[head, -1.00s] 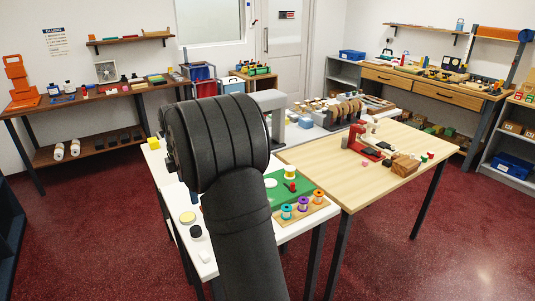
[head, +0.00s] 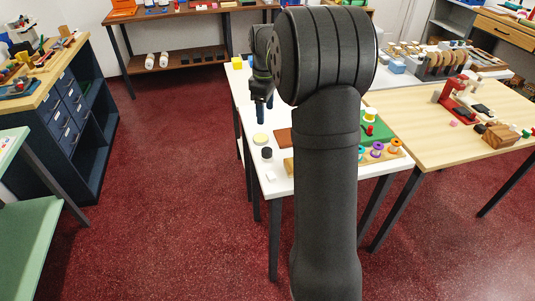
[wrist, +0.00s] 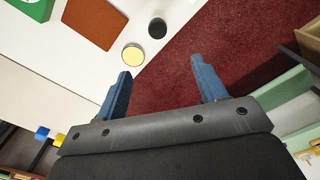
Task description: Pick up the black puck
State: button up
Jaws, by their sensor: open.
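The black puck (head: 267,153) lies on the white table near its left edge. In the wrist view the black puck (wrist: 157,28) shows at the top, beyond my fingertips. A pale yellow disc (head: 261,139) lies just behind it in the head view; in the wrist view this yellow disc (wrist: 132,55) is nearer to my gripper. My gripper (wrist: 160,85) is open and empty, its two blue fingers wide apart. In the head view my gripper (head: 264,112) hangs above the table's left edge, behind both discs. My own arm hides much of the table.
The white table (head: 285,185) has a white block (head: 270,176) at its front left. A brown tile (head: 284,138) lies right of the yellow disc, and a green board (head: 378,128) with spools (head: 377,148) near it lies further right. Red floor is open to the left.

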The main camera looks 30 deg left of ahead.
jog(key=m, duration=0.2)
send_near(267, 150)
jog(key=f, duration=0.5)
jog(key=shift+s+a+f, duration=0.15)
jog(key=shift+s+a, duration=0.1)
jog(key=f, duration=0.5)
jog(key=shift+w+d+f, duration=0.15)
jog(key=shift+w, duration=0.1)
jog(key=c, duration=1.1)
